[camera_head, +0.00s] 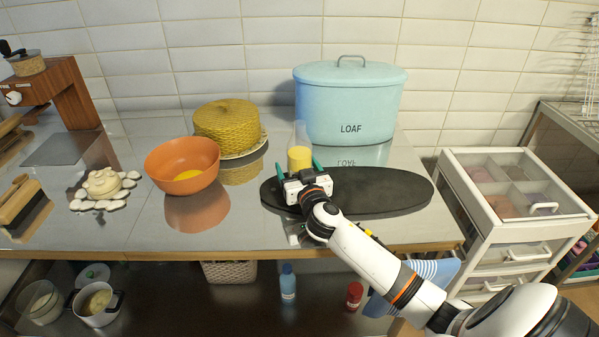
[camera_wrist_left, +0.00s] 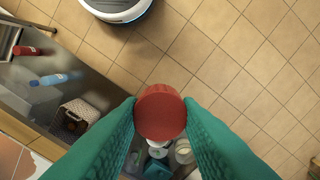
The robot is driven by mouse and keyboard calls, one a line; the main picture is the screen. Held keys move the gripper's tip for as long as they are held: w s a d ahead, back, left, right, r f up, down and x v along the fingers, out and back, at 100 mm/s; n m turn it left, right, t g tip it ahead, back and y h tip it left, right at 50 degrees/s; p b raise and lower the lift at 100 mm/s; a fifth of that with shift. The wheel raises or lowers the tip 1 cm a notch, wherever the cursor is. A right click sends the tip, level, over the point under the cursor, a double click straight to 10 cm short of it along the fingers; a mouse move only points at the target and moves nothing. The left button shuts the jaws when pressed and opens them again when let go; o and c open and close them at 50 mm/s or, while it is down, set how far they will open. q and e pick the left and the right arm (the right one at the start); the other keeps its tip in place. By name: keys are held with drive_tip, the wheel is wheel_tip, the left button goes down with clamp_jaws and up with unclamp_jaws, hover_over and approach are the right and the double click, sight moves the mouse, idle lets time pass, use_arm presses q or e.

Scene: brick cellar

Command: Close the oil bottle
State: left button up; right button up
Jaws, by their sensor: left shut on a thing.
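The oil bottle (camera_head: 300,157) is clear with yellow oil low in it. It stands upright on the counter at the back of the black board, its lower part hidden by my right gripper (camera_head: 300,170). The right gripper's green fingers are spread on either side of the bottle, and a gap shows beside it; contact is hard to judge. In the left wrist view my left gripper (camera_wrist_left: 160,115) is shut on a round red cap (camera_wrist_left: 161,112), held in the air over the floor and in front of the counter. My left arm is outside the head view.
The black board (camera_head: 385,190) lies at the counter front. Behind stands a blue loaf bin (camera_head: 350,95). A white drawer unit (camera_head: 510,210) stands right. A shelf below holds a blue bottle (camera_head: 288,282).

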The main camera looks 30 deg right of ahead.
sight(297, 135)
drive_tip(key=shift+c, duration=0.6)
drive_tip(key=c, duration=1.2)
use_arm(q)
drive_tip(key=shift+r+p, duration=0.65)
use_arm(e)
wheel_tip(297, 135, up, 10)
drive_tip(key=shift+r, duration=0.1)
drive_tip(key=o, duration=0.5)
drive_tip(key=shift+c, duration=0.2)
drive_tip(key=c, duration=0.6)
drive_tip(key=shift+a, duration=0.1)
